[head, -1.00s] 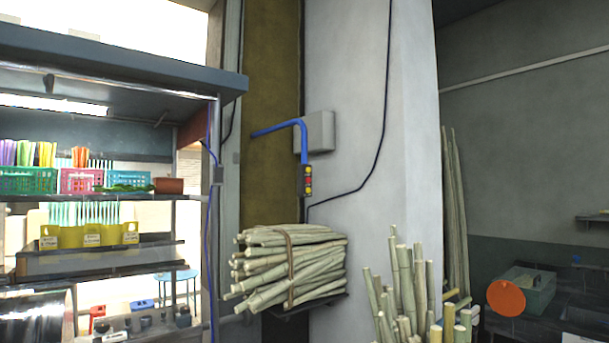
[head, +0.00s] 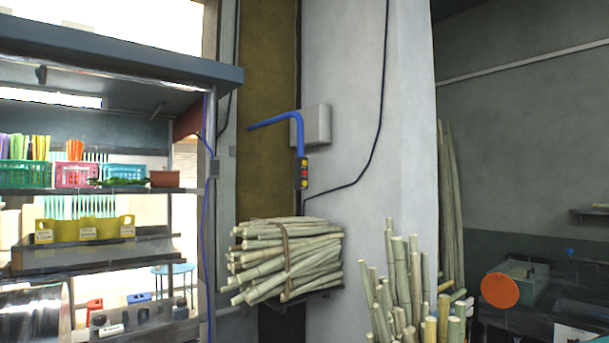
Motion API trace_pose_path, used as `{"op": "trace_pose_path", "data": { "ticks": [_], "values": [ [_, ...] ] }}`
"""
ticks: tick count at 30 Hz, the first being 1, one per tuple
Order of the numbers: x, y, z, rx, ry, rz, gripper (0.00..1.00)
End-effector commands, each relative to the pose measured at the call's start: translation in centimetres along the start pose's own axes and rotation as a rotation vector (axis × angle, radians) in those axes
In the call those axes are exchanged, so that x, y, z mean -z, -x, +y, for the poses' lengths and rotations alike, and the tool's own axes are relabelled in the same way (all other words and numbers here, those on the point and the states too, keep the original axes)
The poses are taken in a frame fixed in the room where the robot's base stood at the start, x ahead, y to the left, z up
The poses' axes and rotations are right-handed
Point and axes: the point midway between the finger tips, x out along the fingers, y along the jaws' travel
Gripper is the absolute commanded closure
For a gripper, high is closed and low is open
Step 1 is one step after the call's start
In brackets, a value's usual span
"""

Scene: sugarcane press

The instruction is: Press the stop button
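A small control box (head: 304,174) with yellow and red buttons hangs at the lower end of a bent blue pipe (head: 298,128), in front of the pale wall near the middle of the head view. A red button sits between yellow ones, but the labels are too small to read, so I cannot tell for sure which is the stop button. My gripper is not in view, and nothing touches the control box.
A bundle of sugarcane (head: 285,262) lies on a shelf below the control box. More canes (head: 400,285) stand upright at the lower right. A shelf unit with baskets (head: 75,174) fills the left. An orange disc (head: 500,290) is at the right.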

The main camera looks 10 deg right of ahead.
Motion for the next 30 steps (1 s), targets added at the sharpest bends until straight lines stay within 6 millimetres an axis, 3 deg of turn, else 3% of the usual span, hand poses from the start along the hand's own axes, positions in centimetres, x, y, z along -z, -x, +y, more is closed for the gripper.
{"op": "trace_pose_path", "data": {
  "ticks": [26,30],
  "values": [
    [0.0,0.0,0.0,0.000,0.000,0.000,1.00],
    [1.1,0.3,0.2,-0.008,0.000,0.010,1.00]
  ]
}}
